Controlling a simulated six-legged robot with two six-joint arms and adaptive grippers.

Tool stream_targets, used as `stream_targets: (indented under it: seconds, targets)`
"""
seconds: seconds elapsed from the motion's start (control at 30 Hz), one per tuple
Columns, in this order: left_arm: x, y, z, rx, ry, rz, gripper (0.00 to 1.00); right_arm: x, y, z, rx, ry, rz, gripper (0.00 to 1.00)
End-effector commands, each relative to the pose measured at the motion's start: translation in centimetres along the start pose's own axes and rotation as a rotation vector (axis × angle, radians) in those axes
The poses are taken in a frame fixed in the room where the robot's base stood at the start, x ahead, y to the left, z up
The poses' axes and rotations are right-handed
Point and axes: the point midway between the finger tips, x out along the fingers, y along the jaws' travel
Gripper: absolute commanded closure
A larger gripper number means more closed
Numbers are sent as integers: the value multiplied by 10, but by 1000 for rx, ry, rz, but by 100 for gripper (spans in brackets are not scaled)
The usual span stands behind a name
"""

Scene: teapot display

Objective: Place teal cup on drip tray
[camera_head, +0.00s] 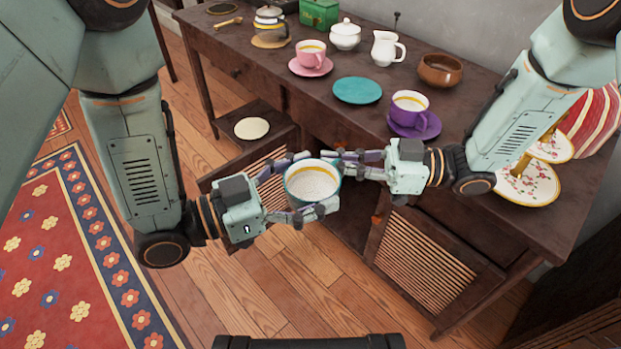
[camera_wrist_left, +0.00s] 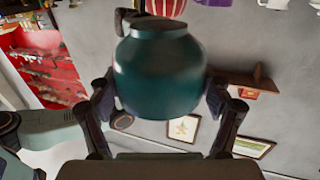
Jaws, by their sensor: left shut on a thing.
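The teal cup (camera_head: 313,182) is held in front of the dark table, its white inside with a yellow band facing the head camera. My left gripper (camera_head: 290,192) is shut on the cup, with fingers on both sides. The wrist view shows the cup's teal outer wall (camera_wrist_left: 160,70) between the left gripper's fingers (camera_wrist_left: 160,105). My right gripper (camera_head: 350,164) is at the cup's right side, its fingertips close to or touching it; whether they are closed on a handle is hidden. I cannot clearly identify a drip tray.
On the table (camera_head: 300,85) stand an empty teal saucer (camera_head: 357,90), a purple cup (camera_head: 409,105) on its saucer, a pink cup (camera_head: 311,52), a white creamer (camera_head: 386,48) and a brown bowl (camera_head: 440,70). Floral plates (camera_head: 527,185) stand at right. A cream disc (camera_head: 251,128) lies lower left.

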Motion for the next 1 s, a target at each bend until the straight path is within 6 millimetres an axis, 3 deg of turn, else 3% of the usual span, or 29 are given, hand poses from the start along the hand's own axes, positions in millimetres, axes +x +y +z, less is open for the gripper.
stream_targets:
  seconds: [0.23, 0.6, 1.0]
  targets:
    - [0, -1, -1, 3, 2, -2, 60, 0, -2, 0, 3, 0, -4, 68]
    - [0, 0, -1, 2, 2, 0, 60, -2, 0, 0, 1, 0, -1, 68]
    - [0, 0, 0, 1, 1, 1, 60, -53, 0, 0, 1, 2, 3, 68]
